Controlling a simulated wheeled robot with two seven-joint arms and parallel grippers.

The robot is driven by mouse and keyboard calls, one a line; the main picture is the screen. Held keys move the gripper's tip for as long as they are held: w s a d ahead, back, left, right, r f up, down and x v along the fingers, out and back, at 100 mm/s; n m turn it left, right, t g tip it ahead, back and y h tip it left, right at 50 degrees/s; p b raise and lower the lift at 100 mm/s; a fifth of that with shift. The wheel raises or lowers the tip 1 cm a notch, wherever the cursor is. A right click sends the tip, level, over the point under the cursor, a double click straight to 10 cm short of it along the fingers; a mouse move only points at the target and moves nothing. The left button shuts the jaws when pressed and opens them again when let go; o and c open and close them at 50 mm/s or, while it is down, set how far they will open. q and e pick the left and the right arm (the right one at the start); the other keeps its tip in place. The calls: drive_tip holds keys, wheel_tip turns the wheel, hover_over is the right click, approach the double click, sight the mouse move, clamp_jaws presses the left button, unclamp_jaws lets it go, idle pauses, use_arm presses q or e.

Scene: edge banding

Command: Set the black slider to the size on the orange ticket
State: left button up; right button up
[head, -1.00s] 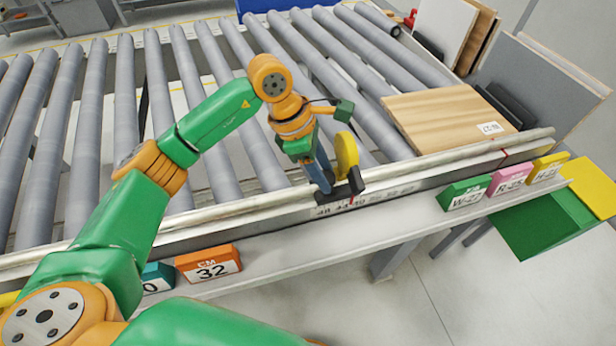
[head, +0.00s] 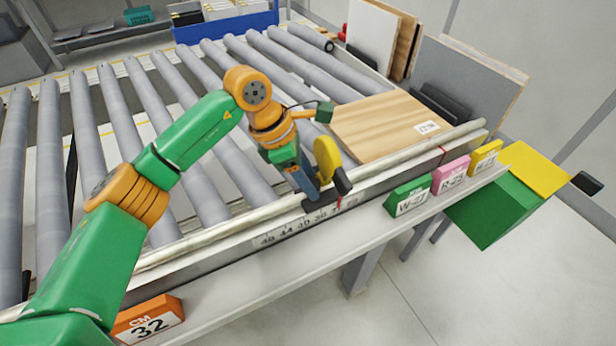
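The orange ticket (head: 148,320) reads "CM 32" and stands on the front ledge at lower left. The black slider (head: 342,182) sits on the front rail, with a yellow disc (head: 328,162) above it and a red pointer below. The pointer is over the right part of the number scale (head: 292,229), right of the 36, near the 32; its exact mark is too small to read. My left gripper (head: 309,192) is down at the slider's left part, touching or very close. Its fingertips are partly hidden, so its grip is unclear. My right gripper is not in view.
A wooden panel (head: 385,125) lies on the rollers right of my gripper. Green (head: 408,199), pink (head: 450,175) and yellow (head: 486,157) tickets stand on the ledge further right. A green and yellow box (head: 495,212) is beyond them. The rollers at left are clear.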

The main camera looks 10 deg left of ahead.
use_arm(q)
drive_tip(key=shift+o, duration=1.4)
drive_tip(key=shift+a+r, duration=0.15)
drive_tip(key=shift+r, duration=0.1)
drive_tip(key=b+v, duration=0.1)
drive_tip(key=v, duration=0.5)
drive_tip(key=shift+r+b, duration=0.25)
drive_tip(key=shift+b, duration=0.1)
drive_tip(key=shift+a, duration=0.1)
